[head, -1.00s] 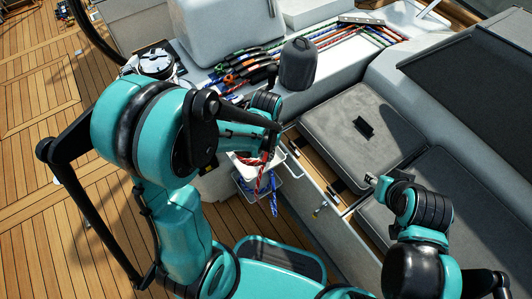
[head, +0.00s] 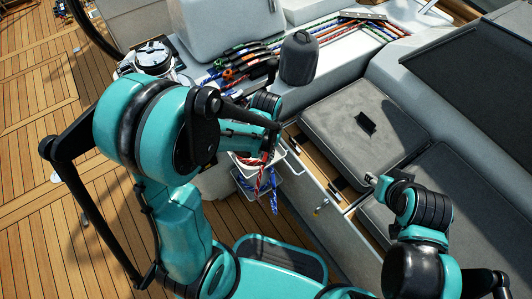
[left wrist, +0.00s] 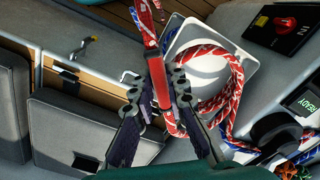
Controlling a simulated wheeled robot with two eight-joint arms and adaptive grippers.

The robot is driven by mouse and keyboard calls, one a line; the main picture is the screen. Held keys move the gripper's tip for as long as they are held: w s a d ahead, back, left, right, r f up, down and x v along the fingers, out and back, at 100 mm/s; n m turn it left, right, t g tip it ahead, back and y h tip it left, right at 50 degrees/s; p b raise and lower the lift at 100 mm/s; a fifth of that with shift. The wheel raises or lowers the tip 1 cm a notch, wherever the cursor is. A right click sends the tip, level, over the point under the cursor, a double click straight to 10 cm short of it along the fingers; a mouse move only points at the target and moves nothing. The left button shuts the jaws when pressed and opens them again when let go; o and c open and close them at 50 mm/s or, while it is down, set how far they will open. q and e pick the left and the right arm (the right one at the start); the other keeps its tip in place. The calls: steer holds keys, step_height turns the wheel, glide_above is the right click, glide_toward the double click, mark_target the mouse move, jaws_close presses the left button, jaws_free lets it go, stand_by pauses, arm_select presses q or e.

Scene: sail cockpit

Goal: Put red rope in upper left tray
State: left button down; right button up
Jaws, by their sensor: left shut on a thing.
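My left gripper (left wrist: 160,92) is shut on the red rope (left wrist: 153,38), which has white flecks, in the left wrist view. Part of the rope lies looped in and over the edge of a white tray (left wrist: 178,42). In the head view my left arm hides most of the gripper. The red rope (head: 263,172) hangs down in front of the white upper tray (head: 282,157). A lower tray (head: 287,178) below it has blue rope (head: 273,200) hanging out. My right gripper (head: 372,179) is over the seat edge, away from the trays; its fingers are too small to judge.
Several coloured ropes (head: 335,38) run over the white cockpit top to black-handled clutches (head: 240,62). A dark grey winch cover (head: 298,60) stands behind the trays. Grey seat cushions (head: 355,125) are at the right. Wooden deck (head: 50,150) is open at the left.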

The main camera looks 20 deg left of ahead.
arm_select(q)
steer(key=shift+f, duration=0.45)
stand_by(0.4)
steer(key=c, duration=1)
jaws_free()
steer(key=shift+o, duration=0.2)
step_height(320, 180, up, 9)
steer(key=p, duration=0.7)
